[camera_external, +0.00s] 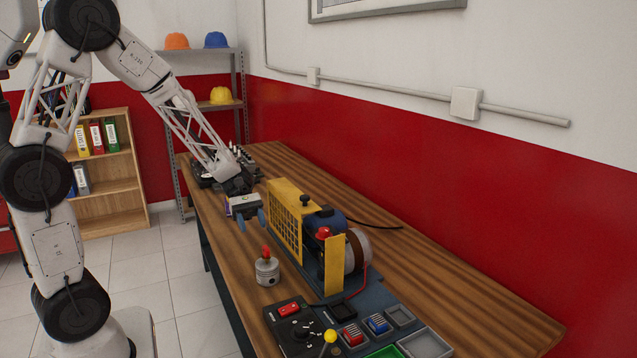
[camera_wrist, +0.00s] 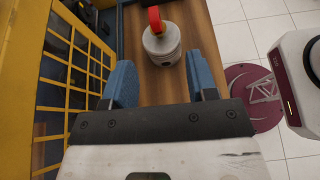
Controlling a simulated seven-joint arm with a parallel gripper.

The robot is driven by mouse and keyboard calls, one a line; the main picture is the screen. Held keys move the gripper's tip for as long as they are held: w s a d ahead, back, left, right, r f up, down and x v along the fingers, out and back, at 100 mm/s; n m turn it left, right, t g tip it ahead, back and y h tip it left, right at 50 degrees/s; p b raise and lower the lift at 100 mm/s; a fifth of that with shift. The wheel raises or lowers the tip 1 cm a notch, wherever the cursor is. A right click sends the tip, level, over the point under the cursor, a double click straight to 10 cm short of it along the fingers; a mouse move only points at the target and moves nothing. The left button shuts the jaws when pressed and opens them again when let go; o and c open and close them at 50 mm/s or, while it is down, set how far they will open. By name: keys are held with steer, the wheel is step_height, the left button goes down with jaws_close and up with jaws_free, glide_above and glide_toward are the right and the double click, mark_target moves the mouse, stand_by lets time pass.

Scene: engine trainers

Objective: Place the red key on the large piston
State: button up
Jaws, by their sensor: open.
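The piston (camera_external: 267,273) is a short grey metal cylinder, upright on the wooden bench in front of the yellow-framed engine trainer. The red key (camera_external: 266,252) stands on top of it. In the wrist view the red key (camera_wrist: 155,19) shows at the top edge, resting on the round top of the piston (camera_wrist: 163,45). My gripper (camera_external: 251,217) is open and empty, beside the yellow grille and behind the piston in the external view. In the wrist view its two blue fingers are spread (camera_wrist: 161,78), with the piston beyond the gap between them.
The engine trainer (camera_external: 286,215) has a yellow grille close to my gripper. A control panel (camera_external: 296,328) with a red switch and small trays (camera_external: 428,345) lie at the front. Dark parts stand at the bench's far end. Bare bench (camera_external: 240,290) surrounds the piston's left side.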

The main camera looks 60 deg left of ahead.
steer(key=s+d+r+m+t+y, duration=0.1)
steer(key=s+d+r+m+y, duration=0.2)
steer(key=s+r+m+y, duration=0.3)
steer(key=s+d+r+m+t+y, duration=0.1)
steer(key=s+d+r+m+y, duration=0.2)
steer(key=s+r+m+y, duration=0.4)
steer(key=shift+s+d+r+m+t, duration=0.4)
steer(key=shift+s+r+m, duration=0.35)
steer(key=shift+s+m, duration=2.5)
steer(key=shift+s+n, duration=0.75)
steer(key=shift+n, duration=0.1)
